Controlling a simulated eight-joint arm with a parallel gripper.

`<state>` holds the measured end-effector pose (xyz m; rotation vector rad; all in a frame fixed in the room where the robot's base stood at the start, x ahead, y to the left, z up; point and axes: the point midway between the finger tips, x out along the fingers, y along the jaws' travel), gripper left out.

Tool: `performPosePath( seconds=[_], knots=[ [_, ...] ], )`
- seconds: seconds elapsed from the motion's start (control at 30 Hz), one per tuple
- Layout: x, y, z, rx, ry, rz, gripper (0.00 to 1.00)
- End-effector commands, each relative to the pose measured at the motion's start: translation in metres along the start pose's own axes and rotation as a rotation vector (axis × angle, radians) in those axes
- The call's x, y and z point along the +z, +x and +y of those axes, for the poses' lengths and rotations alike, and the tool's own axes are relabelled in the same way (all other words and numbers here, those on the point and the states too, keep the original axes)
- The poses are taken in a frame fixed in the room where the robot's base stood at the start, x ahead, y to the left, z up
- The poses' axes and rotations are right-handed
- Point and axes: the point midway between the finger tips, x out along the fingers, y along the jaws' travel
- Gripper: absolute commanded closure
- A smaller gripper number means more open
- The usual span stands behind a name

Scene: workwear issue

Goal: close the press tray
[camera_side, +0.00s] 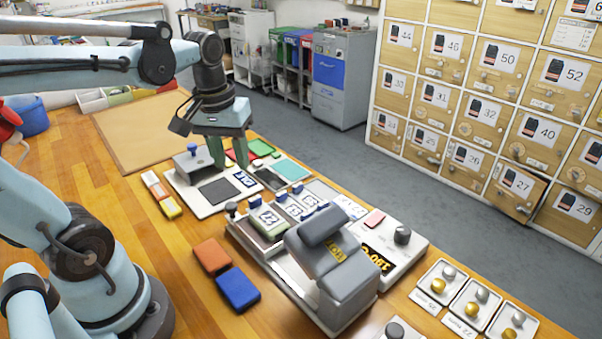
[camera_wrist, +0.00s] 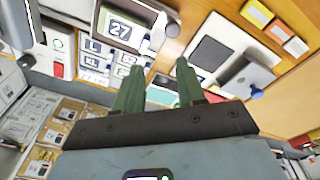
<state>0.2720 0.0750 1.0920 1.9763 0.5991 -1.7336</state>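The press (camera_side: 335,262) is a grey machine with a raised, tilted head near the table's front right. Its press tray (camera_side: 250,243) sticks out from it toward the back left, with a green piece with a white number patch (camera_side: 268,219) lying on it. A dark knob (camera_side: 231,207) stands at the tray's outer end. In the wrist view the patch reads 27 (camera_wrist: 120,30), and the knob (camera_wrist: 172,29) shows beside it. My gripper (camera_side: 229,163) is above the white board, behind the tray's outer end and apart from it. Its green fingers (camera_wrist: 160,68) are spread and empty.
A white board (camera_side: 207,205) with a dark square and a blue-knobbed grey block (camera_side: 193,158) lies below my gripper. Orange (camera_side: 212,256) and blue (camera_side: 238,289) blocks lie left of the press. A white control box (camera_side: 400,256) stands behind it.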

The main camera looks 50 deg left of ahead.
Motion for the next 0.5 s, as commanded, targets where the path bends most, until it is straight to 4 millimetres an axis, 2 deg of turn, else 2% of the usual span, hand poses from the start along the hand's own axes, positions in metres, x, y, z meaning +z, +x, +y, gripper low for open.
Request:
performPosePath(
  seconds=[0.1,0.27,0.5],
  knots=[
    [-0.005,-0.006,-0.013,-0.038,-0.114,-0.081,0.60],
    [-0.005,-0.005,-0.018,-0.054,-0.160,-0.116,0.60],
    [-0.002,0.021,-0.019,-0.053,-0.157,-0.114,0.60]
  ],
)
